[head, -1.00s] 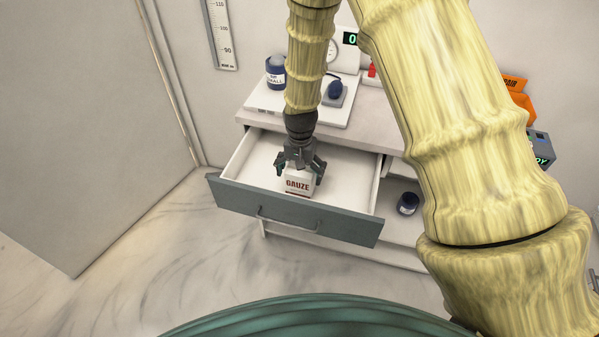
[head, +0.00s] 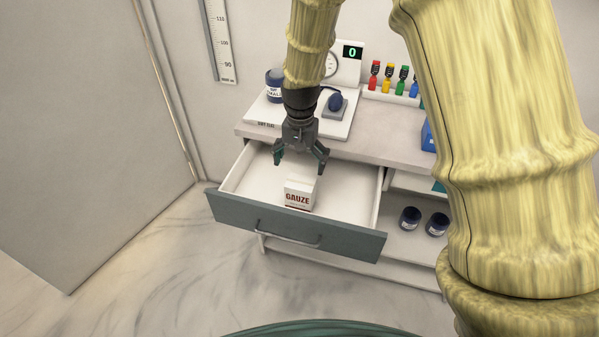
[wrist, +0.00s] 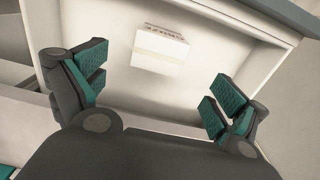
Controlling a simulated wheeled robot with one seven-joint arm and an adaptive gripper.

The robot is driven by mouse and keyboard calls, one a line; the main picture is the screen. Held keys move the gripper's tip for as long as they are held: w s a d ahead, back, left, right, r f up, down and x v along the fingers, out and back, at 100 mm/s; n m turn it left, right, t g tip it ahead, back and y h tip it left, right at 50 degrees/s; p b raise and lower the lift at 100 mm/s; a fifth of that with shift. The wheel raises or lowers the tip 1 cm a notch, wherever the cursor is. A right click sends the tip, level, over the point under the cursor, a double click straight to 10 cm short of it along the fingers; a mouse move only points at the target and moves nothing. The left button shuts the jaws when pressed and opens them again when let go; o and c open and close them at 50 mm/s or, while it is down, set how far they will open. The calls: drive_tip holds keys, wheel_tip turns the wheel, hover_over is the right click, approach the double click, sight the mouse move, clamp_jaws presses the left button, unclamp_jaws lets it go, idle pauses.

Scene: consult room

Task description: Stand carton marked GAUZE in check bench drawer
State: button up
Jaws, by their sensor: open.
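The white carton marked GAUZE (head: 298,196) stands upright in the open check bench drawer (head: 345,198), near the drawer's front panel. Its lettering faces the front. My gripper (head: 300,165) is open and empty above the drawer, up and behind the carton and apart from it. In the wrist view the carton (wrist: 160,51) sits on the drawer floor beyond my spread fingers (wrist: 155,90), touching neither.
Several coloured bottles (head: 389,75) stand behind. Two dark jars (head: 410,217) sit on the shelf to the right of the drawer.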

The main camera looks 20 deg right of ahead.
drive_tip(key=shift+r, duration=1.05)
idle(0.5)
